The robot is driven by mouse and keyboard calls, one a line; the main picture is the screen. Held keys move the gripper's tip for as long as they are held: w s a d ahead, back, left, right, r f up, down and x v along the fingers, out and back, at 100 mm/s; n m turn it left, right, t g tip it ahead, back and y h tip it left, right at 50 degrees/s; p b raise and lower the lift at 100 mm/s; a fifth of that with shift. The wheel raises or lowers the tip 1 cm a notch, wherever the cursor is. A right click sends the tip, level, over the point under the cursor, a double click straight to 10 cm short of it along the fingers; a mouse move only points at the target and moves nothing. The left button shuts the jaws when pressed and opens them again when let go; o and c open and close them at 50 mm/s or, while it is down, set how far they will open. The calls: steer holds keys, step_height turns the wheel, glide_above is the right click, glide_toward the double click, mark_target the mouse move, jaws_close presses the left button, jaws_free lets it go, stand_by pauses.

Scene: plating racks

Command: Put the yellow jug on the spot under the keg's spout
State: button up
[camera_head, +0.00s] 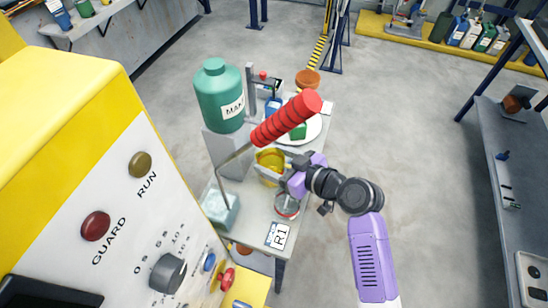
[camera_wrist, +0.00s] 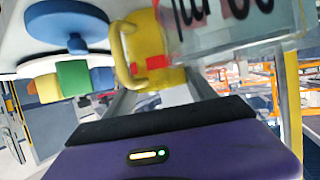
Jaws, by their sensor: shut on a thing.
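The yellow jug (camera_head: 270,163) is between the fingers of my gripper (camera_head: 277,172), over the small grey table; I cannot tell whether it touches the tabletop. In the wrist view, the jug (camera_wrist: 147,45) shows its handle and a red patch between the fingers (camera_wrist: 155,90). The green keg (camera_head: 214,95), with a white label, stands on a grey stand to the upper left of the jug. Its spout and the spot under it are not clearly visible.
A lever with a red ribbed handle (camera_head: 287,118) slants above the table, close to the jug. A clear container (camera_head: 287,206) and an R1 card (camera_head: 278,236) are at the table's near end. A white round plate (camera_head: 312,128) with coloured blocks lies beyond. The yellow machine (camera_head: 70,120) fills the left.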

steer(key=o, duration=1.9)
steer(key=shift+f, duration=0.1)
steer(key=shift+c, duration=0.2)
steer(key=shift+r, duration=0.2)
steer(key=b+v, duration=0.2)
steer(key=v, duration=1)
